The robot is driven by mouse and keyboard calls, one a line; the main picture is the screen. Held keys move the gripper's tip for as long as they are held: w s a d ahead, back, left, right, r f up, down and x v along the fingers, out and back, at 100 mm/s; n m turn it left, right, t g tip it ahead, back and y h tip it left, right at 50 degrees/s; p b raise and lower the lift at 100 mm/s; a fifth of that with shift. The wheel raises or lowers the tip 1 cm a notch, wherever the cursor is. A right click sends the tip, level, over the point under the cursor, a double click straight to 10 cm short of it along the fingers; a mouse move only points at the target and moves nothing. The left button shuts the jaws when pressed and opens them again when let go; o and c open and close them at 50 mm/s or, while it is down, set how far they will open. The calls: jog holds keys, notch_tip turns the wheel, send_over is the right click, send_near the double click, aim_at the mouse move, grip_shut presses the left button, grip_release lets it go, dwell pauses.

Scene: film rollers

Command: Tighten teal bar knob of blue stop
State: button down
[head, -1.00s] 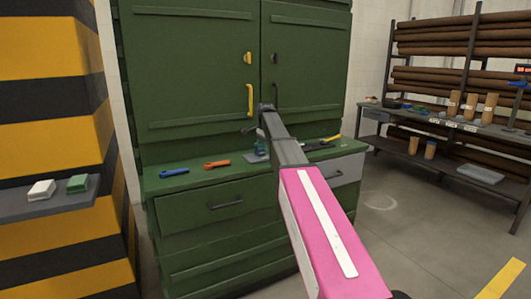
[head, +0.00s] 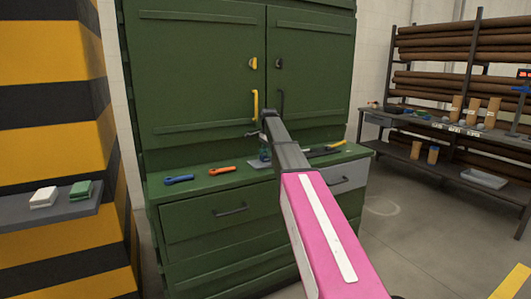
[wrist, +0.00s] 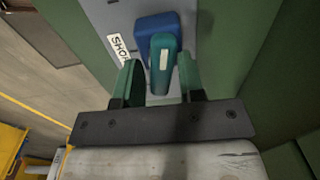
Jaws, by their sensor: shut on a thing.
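The blue stop (wrist: 153,24) is a blue block on a grey plate (wrist: 103,14) in the wrist view. The teal bar knob (wrist: 164,62) stands out from it, with a white mark on its face. My gripper (wrist: 160,80) has green fingers, one on each side of the knob, and is shut on it. The knob's long side lies roughly along the fingers. A white label reading "SHOR" (wrist: 119,47) is partly hidden by the left finger. In the head view my arm largely hides the stop on the green cabinet's worktop.
The green cabinet (head: 195,80) has closed doors with a yellow handle (head: 255,105). On its worktop lie a blue tool (head: 179,180), an orange tool (head: 222,170) and a yellow-handled tool (head: 336,145). A shelf (head: 60,208) with two blocks is at left.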

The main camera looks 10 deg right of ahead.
jog(key=shift+s+f, duration=0.2)
jog(key=shift+f, duration=1)
jog(key=c, duration=0.7)
grip_release()
jog(key=shift+w+r, duration=0.15)
jog(key=shift+r, duration=0.4)
jog(key=shift+o, duration=0.5)
notch_tip(320, 180, up, 11)
jog(key=shift+r, duration=0.2)
jog(key=shift+s+r, duration=0.25)
jog(key=shift+r, duration=0.15)
